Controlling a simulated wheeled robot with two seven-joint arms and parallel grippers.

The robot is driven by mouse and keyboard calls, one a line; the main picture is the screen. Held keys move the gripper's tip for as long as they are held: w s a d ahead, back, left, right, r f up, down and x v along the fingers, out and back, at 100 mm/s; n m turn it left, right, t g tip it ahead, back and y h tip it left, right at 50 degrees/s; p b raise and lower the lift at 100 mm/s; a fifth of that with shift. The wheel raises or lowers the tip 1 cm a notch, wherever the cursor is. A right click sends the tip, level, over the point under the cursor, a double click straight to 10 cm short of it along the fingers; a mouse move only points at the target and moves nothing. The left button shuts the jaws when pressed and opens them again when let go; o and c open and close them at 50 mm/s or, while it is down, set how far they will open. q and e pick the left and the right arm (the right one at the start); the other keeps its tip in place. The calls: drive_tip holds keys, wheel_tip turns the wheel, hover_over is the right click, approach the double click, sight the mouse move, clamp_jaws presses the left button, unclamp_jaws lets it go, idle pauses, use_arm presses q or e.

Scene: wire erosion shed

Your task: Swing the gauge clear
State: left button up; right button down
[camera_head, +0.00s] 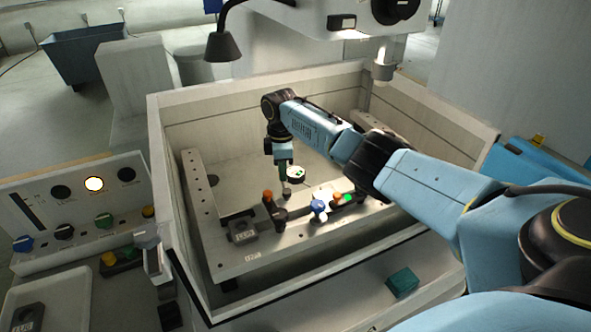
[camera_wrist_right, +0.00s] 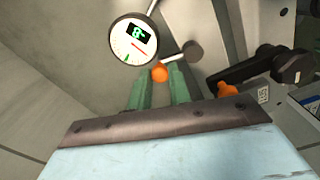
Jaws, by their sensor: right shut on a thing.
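The round gauge (camera_wrist_right: 134,40) has a white face with a small green-lit display and a red pointer. In the head view the gauge (camera_head: 296,173) hangs low over the work frame, right beside my right gripper (camera_head: 285,176). In the wrist view my right gripper (camera_wrist_right: 159,84) has its green fingers around a small orange knob (camera_wrist_right: 160,73), next to the gauge's rim. A thin metal rod with a dark round end (camera_wrist_right: 193,52) lies just beyond the knob. In the head view the fingers hide the knob. My left gripper is not in view.
A black clamp with an orange knob (camera_head: 268,195) stands left of the gripper. A blue knob (camera_head: 318,206) and a green-lit part (camera_head: 348,197) sit to the right. Pale tank walls (camera_head: 158,165) surround the frame. A lamp (camera_head: 222,47) hangs at the back.

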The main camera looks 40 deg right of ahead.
drive_tip(key=shift+w+a+r+n+p, duration=0.15)
drive_tip(key=shift+a+n+p, duration=0.35)
drive_tip(key=shift+n, duration=0.9)
drive_tip(key=shift+w+a+f+n+p, duration=0.15)
drive_tip(key=shift+a+n, duration=0.5)
drive_tip(key=shift+n, duration=0.75)
drive_tip(key=shift+r, duration=0.1)
drive_tip(key=c, duration=1.3)
unclamp_jaws()
drive_tip(key=shift+s+a, duration=0.1)
wheel_tip(320, 180, up, 13)
drive_tip(key=shift+r+b, duration=0.15)
drive_tip(key=shift+b, duration=0.15)
